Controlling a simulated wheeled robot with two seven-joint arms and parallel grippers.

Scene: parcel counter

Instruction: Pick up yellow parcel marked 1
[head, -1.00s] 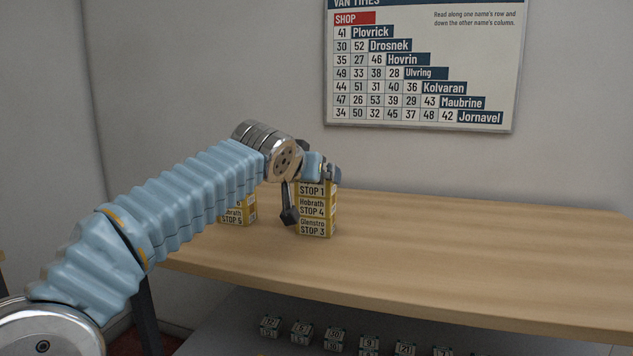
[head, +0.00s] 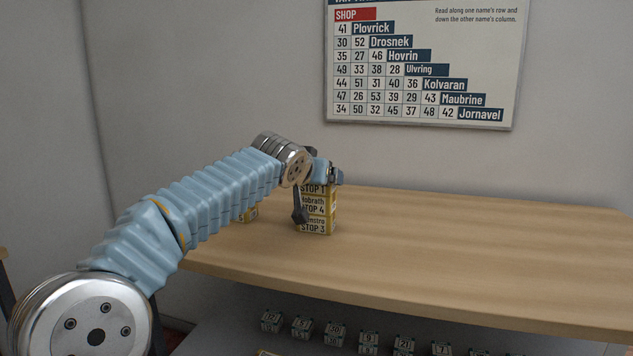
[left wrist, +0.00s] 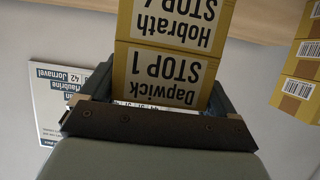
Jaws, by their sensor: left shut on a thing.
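The yellow parcel marked STOP 1 (head: 314,189) is the top one of a stack on the wooden counter. Below it are the STOP 4 parcel (head: 314,205) and the STOP 3 parcel (head: 314,226). My left gripper (head: 318,195) is at the top of this stack, shut on the STOP 1 parcel. In the left wrist view, the STOP 1 parcel (left wrist: 165,72) reads "Dapwick" upside down and sits between the jaws. The "Hobrath" STOP 4 parcel (left wrist: 178,22) appears against it, with no clear gap. My right gripper is not in view.
Another yellow stack (head: 249,215) stands left of this one, mostly behind my left arm; it also shows in the left wrist view (left wrist: 300,85). The counter (head: 470,250) is clear to the right. Small numbered boxes (head: 335,333) sit below. A times board (head: 425,75) hangs behind.

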